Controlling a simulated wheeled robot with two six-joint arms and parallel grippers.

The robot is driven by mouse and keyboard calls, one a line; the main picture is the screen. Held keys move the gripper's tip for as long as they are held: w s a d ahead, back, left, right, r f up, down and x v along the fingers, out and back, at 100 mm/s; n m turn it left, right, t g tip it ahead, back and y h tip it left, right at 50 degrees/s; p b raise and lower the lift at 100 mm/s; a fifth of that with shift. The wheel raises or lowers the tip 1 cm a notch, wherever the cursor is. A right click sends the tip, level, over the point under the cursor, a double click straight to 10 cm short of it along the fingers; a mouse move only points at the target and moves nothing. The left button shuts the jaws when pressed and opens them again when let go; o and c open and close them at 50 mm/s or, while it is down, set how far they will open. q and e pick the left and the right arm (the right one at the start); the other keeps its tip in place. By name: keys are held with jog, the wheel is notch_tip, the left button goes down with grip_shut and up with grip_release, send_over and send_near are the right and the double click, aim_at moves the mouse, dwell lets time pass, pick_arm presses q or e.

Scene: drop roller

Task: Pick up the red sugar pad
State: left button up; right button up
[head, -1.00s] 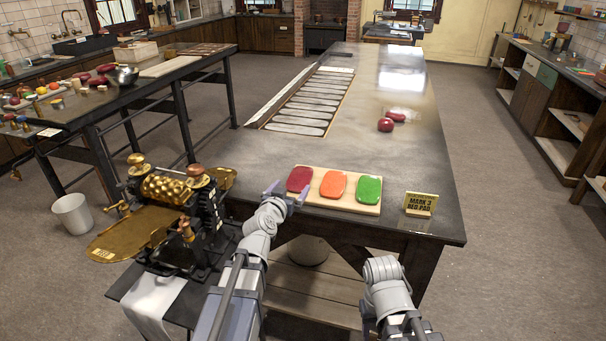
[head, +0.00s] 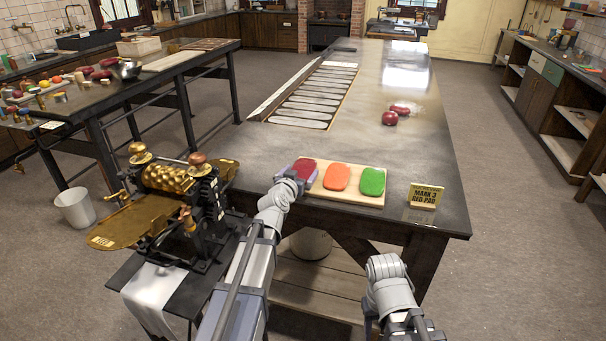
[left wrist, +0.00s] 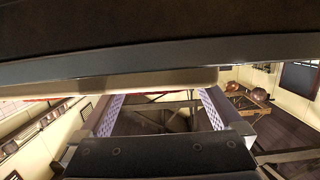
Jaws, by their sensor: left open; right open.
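The red sugar pad (head: 303,168) lies at the left end of a light wooden board (head: 352,199) near the table's front edge. An orange pad (head: 337,177) and a green pad (head: 372,182) lie beside it. My left gripper (head: 296,179) is open at the red pad, its fingers near the pad's left and front sides and partly covering it. I cannot tell whether they touch it. In the left wrist view the open fingers (left wrist: 167,110) show with nothing clearly between them. My right gripper (head: 400,326) is low at the bottom, in front of the table, partly hidden.
A brass roller machine (head: 180,195) stands to the left of my left arm. Dark red pieces (head: 391,117) lie farther back on the table. The table's middle is clear.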

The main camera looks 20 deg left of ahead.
pick_arm(q)
jog(key=shift+w, duration=0.25)
jog(key=c, duration=1.2)
